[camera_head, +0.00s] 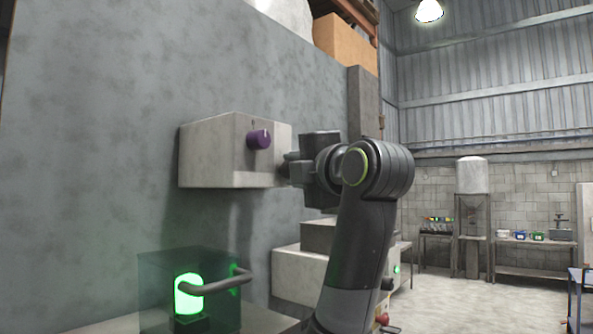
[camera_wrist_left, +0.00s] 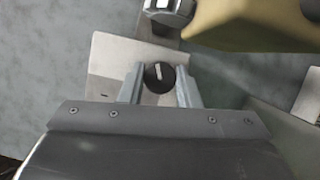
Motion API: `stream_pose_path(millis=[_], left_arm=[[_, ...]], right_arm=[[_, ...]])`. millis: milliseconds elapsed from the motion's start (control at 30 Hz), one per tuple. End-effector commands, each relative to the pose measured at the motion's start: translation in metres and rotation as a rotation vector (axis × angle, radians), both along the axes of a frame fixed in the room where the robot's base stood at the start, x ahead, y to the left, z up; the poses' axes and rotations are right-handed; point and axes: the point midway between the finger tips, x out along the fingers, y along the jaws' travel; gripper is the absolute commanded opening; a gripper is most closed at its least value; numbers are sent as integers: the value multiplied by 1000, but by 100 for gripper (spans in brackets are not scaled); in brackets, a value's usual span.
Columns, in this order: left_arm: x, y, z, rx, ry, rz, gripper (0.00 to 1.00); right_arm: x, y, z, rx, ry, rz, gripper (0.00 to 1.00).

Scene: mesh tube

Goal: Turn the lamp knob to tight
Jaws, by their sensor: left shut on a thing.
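In the wrist view, a round black knob (camera_wrist_left: 158,77) with a white pointer line sits on a pale metal plate (camera_wrist_left: 112,58). The pointer runs nearly straight up and down in that picture. My left gripper (camera_wrist_left: 159,84) has one finger on each side of this knob and is shut on it. In the head view, my left gripper (camera_head: 287,169) reaches the right end of a pale wall box (camera_head: 212,152); the black knob is hidden there. A purple knob (camera_head: 259,139) sticks out of the box. A green lamp (camera_head: 188,294) glows at lower left. My right gripper is out of view.
The lamp stands inside a dark see-through case (camera_head: 155,290) with a bent handle (camera_head: 225,282). A grey wall (camera_head: 90,130) stands behind the box. More pale boxes (camera_head: 300,270) sit below my arm. Benches and open floor are far right.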

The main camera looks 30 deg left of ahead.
Motion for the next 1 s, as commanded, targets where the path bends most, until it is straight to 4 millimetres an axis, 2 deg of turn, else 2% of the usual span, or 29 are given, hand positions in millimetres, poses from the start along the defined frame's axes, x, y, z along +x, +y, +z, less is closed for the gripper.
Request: stream_pose_path(millis=[567,767,1000], left_arm=[[0,0,0,41,548,1,7],[0,0,-3,55,738,1,7],[1,0,-4,75,964,2,7]], right_arm=[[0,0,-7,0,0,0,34],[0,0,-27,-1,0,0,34],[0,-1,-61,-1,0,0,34]])
